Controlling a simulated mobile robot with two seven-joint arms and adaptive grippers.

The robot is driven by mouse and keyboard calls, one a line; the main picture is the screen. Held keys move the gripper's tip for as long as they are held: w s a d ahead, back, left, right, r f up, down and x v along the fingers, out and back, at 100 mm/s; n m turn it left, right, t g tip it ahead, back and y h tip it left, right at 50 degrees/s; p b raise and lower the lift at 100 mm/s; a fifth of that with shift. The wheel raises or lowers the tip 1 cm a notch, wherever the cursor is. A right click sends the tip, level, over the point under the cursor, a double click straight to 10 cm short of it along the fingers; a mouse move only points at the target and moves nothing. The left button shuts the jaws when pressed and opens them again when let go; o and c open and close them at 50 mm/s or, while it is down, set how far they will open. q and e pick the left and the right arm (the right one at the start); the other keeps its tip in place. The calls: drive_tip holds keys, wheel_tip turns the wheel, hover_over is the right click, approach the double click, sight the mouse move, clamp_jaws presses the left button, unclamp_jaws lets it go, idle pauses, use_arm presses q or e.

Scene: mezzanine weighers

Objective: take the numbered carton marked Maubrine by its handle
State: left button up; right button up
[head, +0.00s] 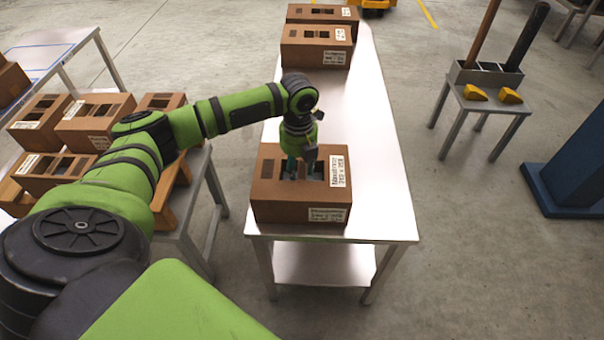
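A brown carton (282,209) stands at the near end of the long metal table (385,215). It has dark openings in its top and white labels; the print on the top label is small but looks like Maubrine with a number. My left gripper (300,169) points down onto the top of this carton, at the openings beside the label. Its fingertips are partly hidden at the openings, so I cannot tell whether they are closed on the handle. My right gripper is out of view.
Two similar cartons (312,54) stand at the table's far end. Several more cartons (93,111) are on stands at left, near my arm. A small stand (481,103) at right holds a grey holder and yellow pieces. The table's middle is clear.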

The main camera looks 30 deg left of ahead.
use_arm(q)
drive_tip(key=shift+w+f, duration=0.2)
drive_tip(key=shift+f, duration=0.05)
drive_tip(key=shift+w+a, duration=0.1)
drive_tip(key=shift+w, duration=0.05)
drive_tip(key=c, duration=0.6)
clamp_jaws()
drive_tip(key=shift+r, duration=0.25)
